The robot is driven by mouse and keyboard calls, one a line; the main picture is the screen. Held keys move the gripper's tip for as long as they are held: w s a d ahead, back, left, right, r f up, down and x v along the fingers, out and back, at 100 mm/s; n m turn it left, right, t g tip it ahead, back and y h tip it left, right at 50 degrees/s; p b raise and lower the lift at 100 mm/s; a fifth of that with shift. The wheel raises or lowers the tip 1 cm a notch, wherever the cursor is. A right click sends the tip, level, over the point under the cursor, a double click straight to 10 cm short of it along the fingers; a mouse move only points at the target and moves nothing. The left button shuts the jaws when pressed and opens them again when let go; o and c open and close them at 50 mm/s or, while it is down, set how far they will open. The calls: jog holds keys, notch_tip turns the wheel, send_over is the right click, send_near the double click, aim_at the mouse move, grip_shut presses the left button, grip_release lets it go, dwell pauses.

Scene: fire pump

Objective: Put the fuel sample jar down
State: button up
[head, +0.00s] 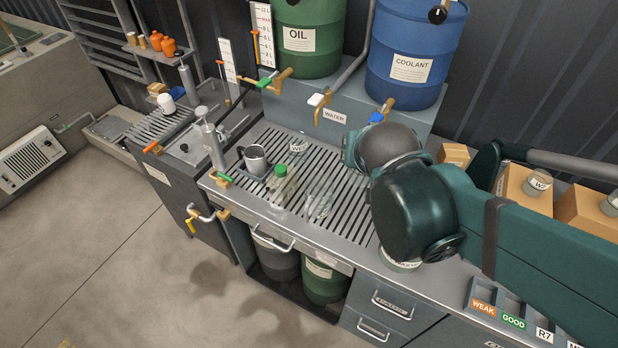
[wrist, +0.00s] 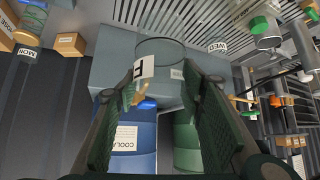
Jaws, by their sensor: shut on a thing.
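The fuel sample jar (wrist: 160,52) is clear glass with a white label, its lettering partly covered. It shows between the two dark green fingers of my gripper (wrist: 162,76) in the wrist view. The fingers are shut on it from both sides. Behind it are the blue-grey tank front and the edge of the slatted drain top (head: 345,222). In the head view my arm hides the jar and most of my gripper, so I cannot tell its height over the bench.
On the slats stand a metal mug (head: 255,160), a green-capped bottle (head: 283,183), a clear glass vessel (head: 320,204) and a jar labelled WED (head: 298,147). Oil (head: 306,35) and coolant (head: 415,50) drums stand behind. Boxes with jars line the right; the front slats have bare room.

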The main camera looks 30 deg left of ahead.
aim_at(360, 177)
notch_tip(360, 177, down, 10)
jog(key=shift+r, duration=0.1)
dwell(0.6)
jog(key=shift+f+b, duration=0.7)
jog(key=shift+f, duration=2.25)
jog(key=shift+f+b, duration=0.55)
jog(key=shift+f, duration=1.55)
jog(key=shift+f, duration=0.15)
jog(key=o, duration=1.2)
jog(key=shift+r, duration=0.25)
